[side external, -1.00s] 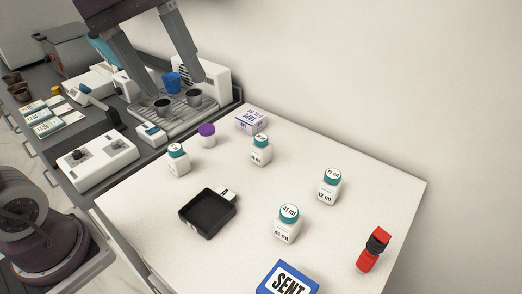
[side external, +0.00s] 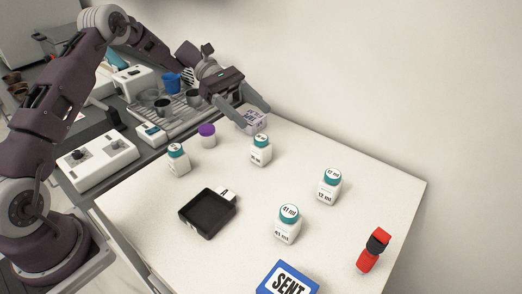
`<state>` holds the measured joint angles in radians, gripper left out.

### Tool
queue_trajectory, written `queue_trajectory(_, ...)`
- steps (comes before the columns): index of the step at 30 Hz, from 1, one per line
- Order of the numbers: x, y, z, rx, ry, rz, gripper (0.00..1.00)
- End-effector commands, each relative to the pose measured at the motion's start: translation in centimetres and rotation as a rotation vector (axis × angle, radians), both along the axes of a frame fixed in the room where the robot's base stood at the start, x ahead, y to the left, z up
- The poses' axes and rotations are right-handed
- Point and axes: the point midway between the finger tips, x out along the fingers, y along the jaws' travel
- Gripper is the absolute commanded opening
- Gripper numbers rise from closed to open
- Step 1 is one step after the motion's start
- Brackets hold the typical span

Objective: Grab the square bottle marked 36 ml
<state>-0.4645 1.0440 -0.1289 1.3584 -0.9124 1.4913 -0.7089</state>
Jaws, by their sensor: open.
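Several white square bottles with teal caps stand upright on the white table (side external: 140,205). The back middle bottle (side external: 261,151) and the back left bottle (side external: 178,160) have labels too small to read surely, so I cannot tell which is marked 36 ml. The right bottle (side external: 329,187) seems to read 12 or 17 ml, and the front bottle (side external: 288,224) reads 41 ml. My gripper (side external: 252,115) is open and empty at the table's back edge, behind the back middle bottle and apart from it. Its fingers partly cover a small pale box.
The pale box (side external: 258,124) stands at the back edge. A purple-capped jar (side external: 207,136) is between the two back bottles. The table's left front is clear.

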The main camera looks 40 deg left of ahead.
Motion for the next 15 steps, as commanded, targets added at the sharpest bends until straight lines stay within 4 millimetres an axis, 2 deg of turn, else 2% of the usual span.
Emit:
queue_trajectory(1,-0.1,-0.1,-2.4,-0.003,0.007,0.000,0.65)
queue_trajectory(3,-0.1,-0.1,-5.0,-0.002,0.004,-0.002,0.65)
queue_trajectory(5,0.0,0.0,-6.6,0.000,0.002,-0.001,0.65)
queue_trajectory(8,-0.1,-0.5,-7.9,0.001,-0.001,-0.004,0.65)
queue_trajectory(15,-0.2,-3.9,-9.6,0.001,0.000,-0.004,0.65)
